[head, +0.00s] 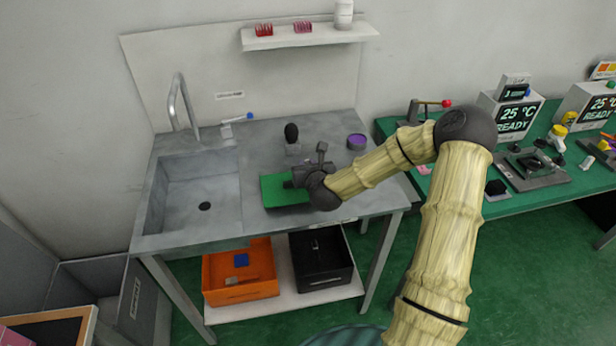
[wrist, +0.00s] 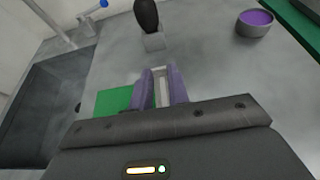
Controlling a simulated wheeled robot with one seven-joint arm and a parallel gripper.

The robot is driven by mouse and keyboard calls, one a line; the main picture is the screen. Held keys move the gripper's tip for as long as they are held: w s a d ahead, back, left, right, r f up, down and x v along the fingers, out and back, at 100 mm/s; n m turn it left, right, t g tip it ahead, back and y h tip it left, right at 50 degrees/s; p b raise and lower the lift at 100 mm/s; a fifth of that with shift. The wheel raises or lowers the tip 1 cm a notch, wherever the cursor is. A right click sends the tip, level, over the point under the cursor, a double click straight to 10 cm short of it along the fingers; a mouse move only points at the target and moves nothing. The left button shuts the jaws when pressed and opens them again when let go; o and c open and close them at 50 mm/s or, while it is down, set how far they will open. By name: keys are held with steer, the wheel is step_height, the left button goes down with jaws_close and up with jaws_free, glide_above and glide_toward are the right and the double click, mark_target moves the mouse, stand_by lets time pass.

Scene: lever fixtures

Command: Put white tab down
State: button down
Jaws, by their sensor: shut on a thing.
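My gripper (head: 290,184) is low over the metal counter, at the right part of the green mat (head: 275,190). In the wrist view my gripper (wrist: 161,82) has its two purple fingers close together around a narrow whitish piece, which looks like the white tab (wrist: 162,92). The fingers are shut on it. The tab's lower end is hidden by the gripper body, and I cannot tell whether it touches the surface. In the head view the tab cannot be made out.
A black knob on a grey block (head: 292,149) stands behind the gripper. A purple-filled dish (head: 356,141) is to the back right. The sink (head: 200,190) opens at left. Orange (head: 240,288) and black (head: 320,275) bins sit below. Bare counter lies behind the mat.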

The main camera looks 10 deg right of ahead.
steer(key=shift+f, duration=0.3)
steer(key=shift+f, duration=1.9)
steer(key=shift+f, duration=0.1)
steer(key=c, duration=1.6)
jaws_free()
